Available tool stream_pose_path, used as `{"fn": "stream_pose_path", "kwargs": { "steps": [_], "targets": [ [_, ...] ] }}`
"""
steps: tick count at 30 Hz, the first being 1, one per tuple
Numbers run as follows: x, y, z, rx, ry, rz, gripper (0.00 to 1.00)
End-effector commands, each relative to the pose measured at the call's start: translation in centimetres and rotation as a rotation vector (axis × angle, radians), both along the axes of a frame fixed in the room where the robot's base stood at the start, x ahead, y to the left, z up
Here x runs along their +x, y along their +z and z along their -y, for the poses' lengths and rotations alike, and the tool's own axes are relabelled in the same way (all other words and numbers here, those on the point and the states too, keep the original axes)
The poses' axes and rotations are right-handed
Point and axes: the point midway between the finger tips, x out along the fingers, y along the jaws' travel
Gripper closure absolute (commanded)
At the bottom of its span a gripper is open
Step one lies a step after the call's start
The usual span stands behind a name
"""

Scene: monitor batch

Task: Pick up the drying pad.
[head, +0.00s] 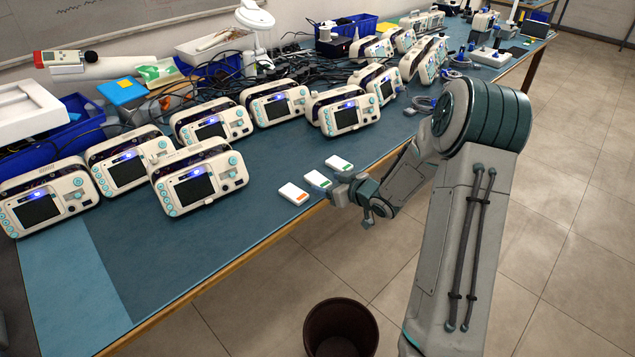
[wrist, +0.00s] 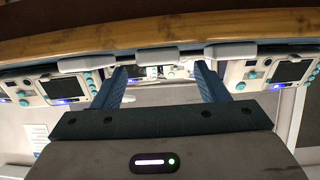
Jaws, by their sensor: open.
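Three small flat white packs lie in a row near the table's front edge. One has an orange mark (head: 293,194), the middle one a green mark (head: 318,180), the far one a green mark (head: 339,163). I cannot read their labels or tell which is the drying pad. My gripper (head: 334,188) is at the table edge, close beside the middle pack. In the wrist view my gripper (wrist: 161,72) has two blue fingers spread apart with nothing held. A middle white pack (wrist: 160,57) shows ahead, in the gap between them.
White monitors (head: 200,180) stand in rows on the blue-topped table (head: 240,230) behind the packs. Cables and blue bins (head: 350,25) are further back. The wooden table edge (wrist: 160,22) crosses the wrist view. A dark bin (head: 341,330) stands on the otherwise open floor.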

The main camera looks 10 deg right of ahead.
Motion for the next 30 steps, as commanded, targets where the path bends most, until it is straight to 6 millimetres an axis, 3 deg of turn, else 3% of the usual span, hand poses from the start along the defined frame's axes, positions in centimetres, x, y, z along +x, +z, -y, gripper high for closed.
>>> {"fn": "stream_pose_path", "kwargs": {
  "steps": [6, 13, 14, 19, 30],
  "targets": [
    [2.1, -1.1, -1.2, 0.000, 0.001, 0.000, 0.33],
    [2.2, -1.1, -1.2, 0.000, -0.001, 0.000, 0.33],
    [2.2, -1.1, -1.2, 0.000, -0.001, 0.000, 0.35],
    [2.2, -1.1, -1.2, 0.000, 0.000, 0.000, 0.81],
    [2.2, -0.8, -1.2, 0.000, 0.000, 0.001, 0.81]
  ]
}}
